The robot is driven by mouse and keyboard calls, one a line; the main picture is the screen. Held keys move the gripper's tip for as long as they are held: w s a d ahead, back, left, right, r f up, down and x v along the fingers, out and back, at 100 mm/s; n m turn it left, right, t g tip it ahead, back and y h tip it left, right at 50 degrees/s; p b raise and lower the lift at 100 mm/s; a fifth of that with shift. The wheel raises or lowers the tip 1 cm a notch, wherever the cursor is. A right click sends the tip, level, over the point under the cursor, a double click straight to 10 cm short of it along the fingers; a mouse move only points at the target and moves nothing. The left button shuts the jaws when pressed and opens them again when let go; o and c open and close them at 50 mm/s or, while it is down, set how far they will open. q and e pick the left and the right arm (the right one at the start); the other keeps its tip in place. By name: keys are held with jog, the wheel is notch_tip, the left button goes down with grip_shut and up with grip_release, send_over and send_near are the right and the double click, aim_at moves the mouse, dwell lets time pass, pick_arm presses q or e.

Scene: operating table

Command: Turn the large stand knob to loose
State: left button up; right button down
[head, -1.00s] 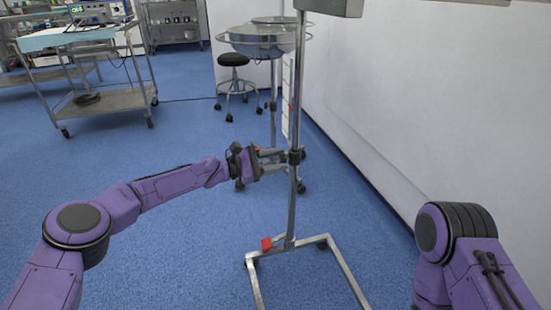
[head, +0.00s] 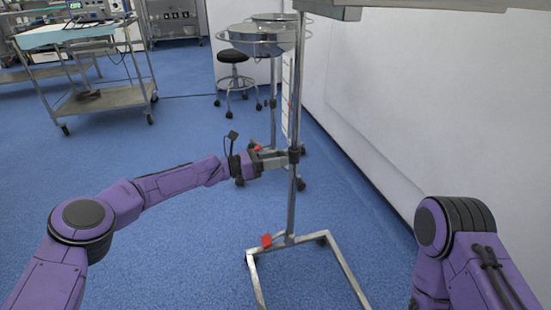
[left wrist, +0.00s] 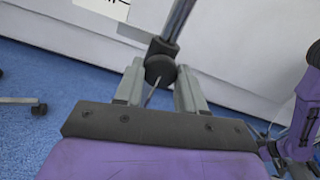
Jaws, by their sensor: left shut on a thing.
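The metal stand's upright pole (head: 292,205) rises from a rectangular floor frame, with a dark collar (head: 294,156) partway up. The large round dark knob (left wrist: 160,70) shows in the left wrist view, set on the pole side and sitting between my two finger tips. My left gripper (head: 284,158) reaches in from the left at collar height and is shut on the knob. In the head view the fingers hide the knob, so its loose or tight setting cannot be read. My right gripper is out of view; only my right arm's links show.
A tray (head: 335,11) tops the stand. A red pedal (head: 266,241) sits on its base frame (head: 340,265). Behind are a basin stand (head: 262,40), a stool (head: 233,57) and a trolley (head: 110,98). A white wall (head: 430,110) runs along the right. The blue floor between is clear.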

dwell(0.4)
pick_arm(q)
jog(key=o, duration=1.1)
jog(key=shift+c, duration=0.2)
jog(key=p+v, duration=0.3)
jog(key=v, duration=0.7)
jog(key=shift+a, duration=0.25)
jog(key=shift+s, duration=0.1)
